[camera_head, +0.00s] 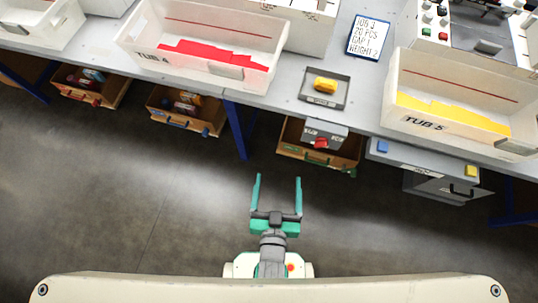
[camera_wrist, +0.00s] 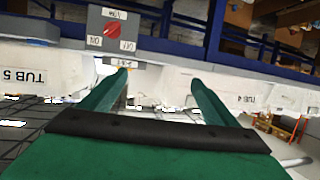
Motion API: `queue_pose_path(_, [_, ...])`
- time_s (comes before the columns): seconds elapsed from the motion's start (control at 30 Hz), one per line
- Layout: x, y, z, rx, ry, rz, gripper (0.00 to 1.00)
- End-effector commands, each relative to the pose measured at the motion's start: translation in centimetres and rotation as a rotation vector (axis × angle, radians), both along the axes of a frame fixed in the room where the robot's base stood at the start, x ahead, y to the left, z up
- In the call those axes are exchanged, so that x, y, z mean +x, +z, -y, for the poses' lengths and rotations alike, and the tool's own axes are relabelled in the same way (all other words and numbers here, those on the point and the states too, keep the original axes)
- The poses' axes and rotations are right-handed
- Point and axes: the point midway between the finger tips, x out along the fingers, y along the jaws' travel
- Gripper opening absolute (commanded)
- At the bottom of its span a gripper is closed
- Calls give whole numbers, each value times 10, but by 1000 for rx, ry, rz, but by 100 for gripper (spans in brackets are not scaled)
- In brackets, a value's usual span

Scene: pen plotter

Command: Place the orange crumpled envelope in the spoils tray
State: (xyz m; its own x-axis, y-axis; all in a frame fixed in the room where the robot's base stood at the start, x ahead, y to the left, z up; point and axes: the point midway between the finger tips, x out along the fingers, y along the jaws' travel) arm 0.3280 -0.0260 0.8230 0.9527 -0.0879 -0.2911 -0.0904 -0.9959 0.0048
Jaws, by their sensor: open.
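A small crumpled yellow-orange piece (camera_head: 325,85), which looks like the envelope, lies in a shallow grey tray (camera_head: 308,98) on the bench between tub 4 and tub 5. No label on this tray is readable, so I cannot tell whether it is the spoils tray. My gripper (camera_head: 278,180) is open and empty, over the floor in front of the bench, well short of the tray. In the wrist view its two green fingers (camera_wrist: 158,78) stand apart with nothing between them. Neither the envelope nor the tray can be made out there.
Tub 4 (camera_head: 142,44) holds red sheets; tub 5 (camera_head: 394,112) holds yellow sheets. A sign (camera_head: 368,37) stands behind the tray. A switch box with a red knob (camera_wrist: 113,30) hangs under the bench edge. Wooden bins (camera_head: 188,122) sit below. The floor (camera_head: 140,190) is clear.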

Motion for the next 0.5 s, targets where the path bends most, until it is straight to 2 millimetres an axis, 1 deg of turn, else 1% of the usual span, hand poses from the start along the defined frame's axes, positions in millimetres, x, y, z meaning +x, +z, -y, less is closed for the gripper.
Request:
queue_pose_path(0.03, [-19,2,-6,0,16,-2,82])
queue_pose_path(0.1, [-39,11,-12,-2,33,12,82])
queue_pose_path(0.2, [-64,22,-18,-2,55,29,82])
queue_pose_path(0.33, [-85,36,-24,-1,77,48,82])
queue_pose_path(0.4, [-92,41,-25,0,84,54,82])
queue_pose_path(0.5, [-97,45,-26,-1,88,61,82])
